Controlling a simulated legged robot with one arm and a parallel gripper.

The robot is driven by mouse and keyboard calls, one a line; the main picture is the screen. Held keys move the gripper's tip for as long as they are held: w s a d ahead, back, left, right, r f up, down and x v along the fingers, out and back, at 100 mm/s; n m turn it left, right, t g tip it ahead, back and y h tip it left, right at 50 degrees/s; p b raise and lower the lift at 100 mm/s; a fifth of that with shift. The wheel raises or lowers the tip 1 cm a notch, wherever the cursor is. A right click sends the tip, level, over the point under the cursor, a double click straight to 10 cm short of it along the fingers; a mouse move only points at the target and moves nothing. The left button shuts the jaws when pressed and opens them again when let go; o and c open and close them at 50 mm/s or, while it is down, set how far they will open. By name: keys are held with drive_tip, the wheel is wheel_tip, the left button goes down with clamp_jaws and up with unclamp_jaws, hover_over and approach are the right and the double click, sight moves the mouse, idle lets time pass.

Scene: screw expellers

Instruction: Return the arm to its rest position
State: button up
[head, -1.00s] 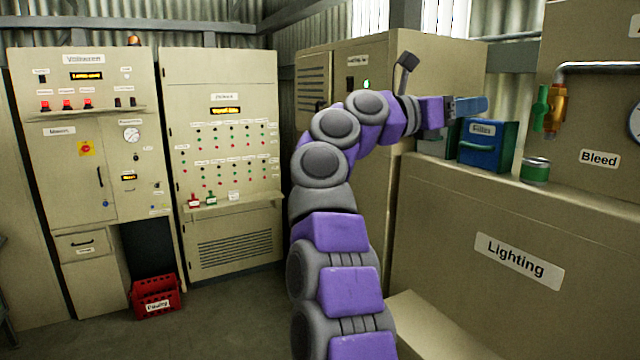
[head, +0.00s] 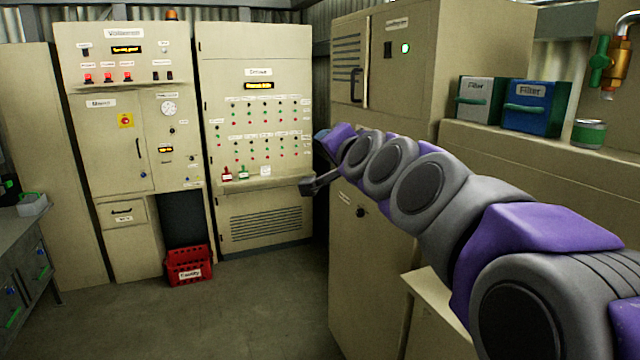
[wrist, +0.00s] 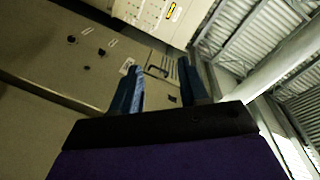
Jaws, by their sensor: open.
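My purple and grey arm crosses the right half of the head view, from the lower right toward the middle. My gripper (head: 322,138) shows at its far end as a small blue part, mostly hidden behind the arm, with the panel cabinet (head: 262,140) behind it. In the wrist view my gripper (wrist: 166,84) has its two blue fingers apart, with nothing between them. Cabinet faces with handles and labels show beyond the fingers.
A beige cabinet (head: 378,250) stands close beside my arm. Filter boxes (head: 528,105) and a green can (head: 588,133) sit on a ledge at right. A red crate (head: 188,265) is on the floor. A workbench (head: 30,240) stands at left; the floor between is clear.

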drive_tip(key=s+d+f+n+g+h+b, duration=0.15)
drive_tip(key=s+f+g, duration=0.25)
drive_tip(key=s+f, duration=0.6)
drive_tip(key=s+d+f+n+g, duration=0.1)
drive_tip(key=s+f+n+g, duration=0.45)
drive_tip(key=f, duration=0.95)
drive_tip(key=s+d+f+g+h, duration=0.1)
drive_tip(key=s+f, duration=0.4)
drive_tip(key=s, duration=0.5)
drive_tip(key=s+d+f+g+h+b, duration=0.1)
drive_tip(key=s+d+f+g, duration=0.3)
drive_tip(key=s, duration=0.6)
drive_tip(key=s+d+f+g+h+b, duration=0.1)
drive_tip(key=s+d+f+g, duration=0.2)
drive_tip(key=s+f, duration=0.5)
drive_tip(key=shift+s+d+h, duration=0.35)
drive_tip(key=shift+s+d, duration=0.4)
drive_tip(key=shift+s, duration=0.15)
